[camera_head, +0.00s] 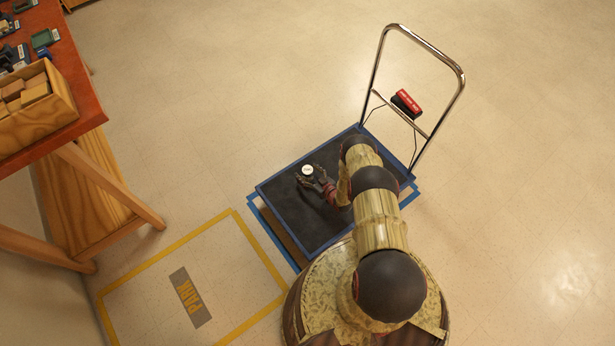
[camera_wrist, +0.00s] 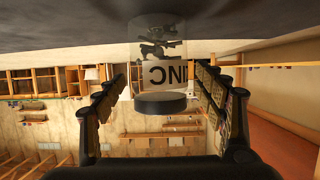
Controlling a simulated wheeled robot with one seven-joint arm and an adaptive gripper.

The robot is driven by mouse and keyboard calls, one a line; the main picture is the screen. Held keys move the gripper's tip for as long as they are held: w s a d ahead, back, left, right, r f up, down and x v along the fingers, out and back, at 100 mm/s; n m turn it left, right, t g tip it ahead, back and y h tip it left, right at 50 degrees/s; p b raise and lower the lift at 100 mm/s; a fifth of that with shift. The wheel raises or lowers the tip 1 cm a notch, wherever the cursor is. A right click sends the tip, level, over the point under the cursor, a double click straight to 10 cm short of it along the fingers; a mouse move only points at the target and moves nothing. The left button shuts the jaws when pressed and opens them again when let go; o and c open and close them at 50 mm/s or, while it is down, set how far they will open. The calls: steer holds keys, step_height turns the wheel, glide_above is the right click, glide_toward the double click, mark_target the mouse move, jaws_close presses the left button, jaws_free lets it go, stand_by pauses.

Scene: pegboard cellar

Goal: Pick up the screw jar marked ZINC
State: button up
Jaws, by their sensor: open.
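The screw jar (camera_head: 307,170) stands on the dark deck of a platform trolley (camera_head: 290,205), its pale round top showing in the head view. In the wrist view, which is upside down, the clear jar (camera_wrist: 158,50) has dark screws inside, a dark-looking lid and a white label. The letters I, N, C show on the label; the rest is out of sight around the side. My gripper (camera_head: 317,181) is open, low over the deck, with its fingertips beside the jar. In the wrist view the jar appears between the two fingers, with gaps on both sides.
The trolley has a chrome handle (camera_head: 448,62) with a red and black object (camera_head: 406,104) on its crossbar. A wooden workbench (camera_head: 92,108) with a box of blocks (camera_head: 38,113) stands at left. A yellow-taped PARK bay (camera_head: 235,290) is empty. Floor at right is clear.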

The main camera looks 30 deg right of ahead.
steer(key=c, duration=0.3)
steer(key=c, duration=1.3)
